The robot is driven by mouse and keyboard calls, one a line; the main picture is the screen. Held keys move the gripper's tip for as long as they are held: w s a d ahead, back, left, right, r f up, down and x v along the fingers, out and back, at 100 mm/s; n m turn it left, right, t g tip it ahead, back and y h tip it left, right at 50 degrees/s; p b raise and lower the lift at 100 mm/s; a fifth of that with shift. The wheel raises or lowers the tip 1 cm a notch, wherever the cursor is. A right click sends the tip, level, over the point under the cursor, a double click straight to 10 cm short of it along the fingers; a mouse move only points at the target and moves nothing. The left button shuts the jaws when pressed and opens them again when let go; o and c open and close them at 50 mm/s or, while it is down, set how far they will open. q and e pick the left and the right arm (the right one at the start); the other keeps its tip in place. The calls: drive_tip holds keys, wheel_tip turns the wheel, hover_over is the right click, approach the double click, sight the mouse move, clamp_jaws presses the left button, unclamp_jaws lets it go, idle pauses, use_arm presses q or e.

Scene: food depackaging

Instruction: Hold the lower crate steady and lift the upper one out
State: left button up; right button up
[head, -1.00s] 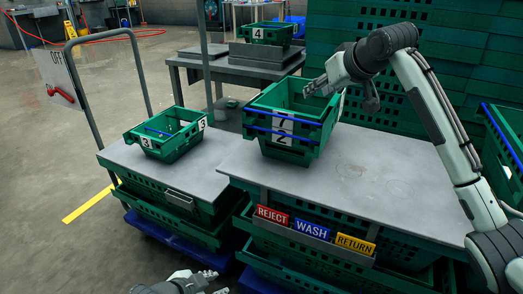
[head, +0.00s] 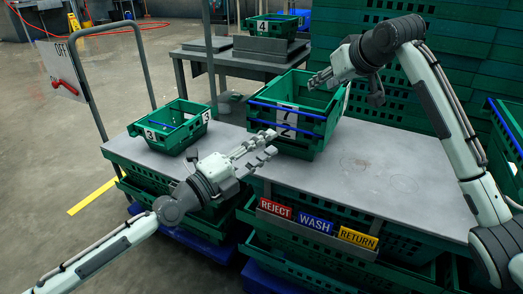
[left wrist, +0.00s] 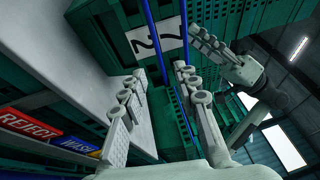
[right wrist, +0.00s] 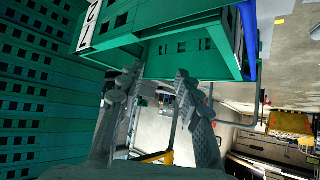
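Two green crates stand nested on the grey cart top. The upper crate (head: 270,91) bears a 7 and the lower crate (head: 312,144) a 2; both have blue bars in front. My left gripper (head: 271,144) is open at the lower crate's front left; in the left wrist view its spread fingers (left wrist: 160,88) point toward the 2 label, with no contact visible. My right gripper (head: 313,83) is over the upper crate's opening. In the right wrist view its fingers (right wrist: 156,76) are apart near a crate wall; I cannot tell whether they straddle it.
A green crate marked 3 (head: 175,127) stands left on the cart top (head: 375,175). Red, blue and yellow signs (head: 315,225) line the front edge. A crate marked 4 (head: 278,28) sits on a rear table. Stacked crates (head: 425,110) stand behind. The cart top's right is clear.

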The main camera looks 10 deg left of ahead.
sight(292, 130)
use_arm(q)
drive_tip(key=x, duration=0.6)
drive_tip(key=shift+w+d, duration=0.2)
drive_tip(key=shift+w, duration=0.05)
drive_tip(key=shift+c, duration=0.4)
clamp_jaws()
